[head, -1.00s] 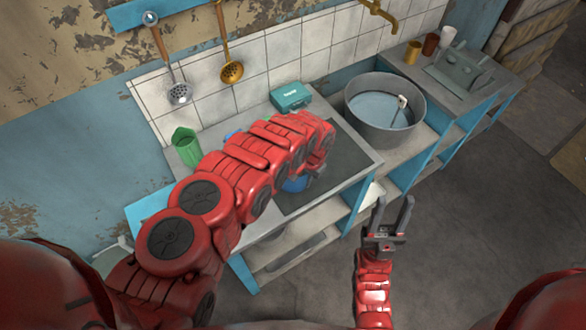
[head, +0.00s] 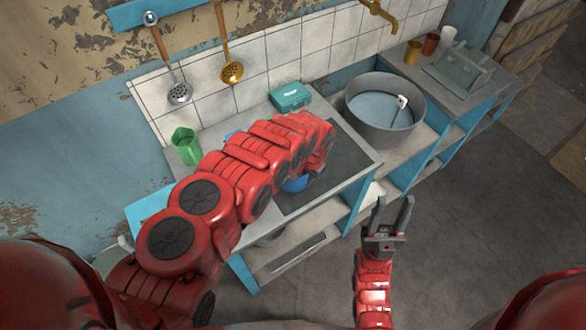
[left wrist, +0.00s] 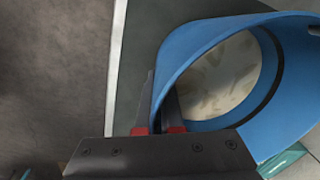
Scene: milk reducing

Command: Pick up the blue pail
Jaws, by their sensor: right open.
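The blue pail (head: 296,184) shows only as a small patch under my left forearm in the head view, over the dark counter top. In the left wrist view the pail (left wrist: 190,62) fills the right half, its round mouth facing the camera and a pale, mottled surface inside. My left gripper (left wrist: 158,105) has its fingers close together on either side of the pail's wall, closed on the rim. In the head view the arm hides that gripper. My right gripper (head: 389,215) is open and empty in front of the counter.
A large grey tub (head: 382,137) with liquid stands right of the counter. The floor (head: 450,250) at right is clear.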

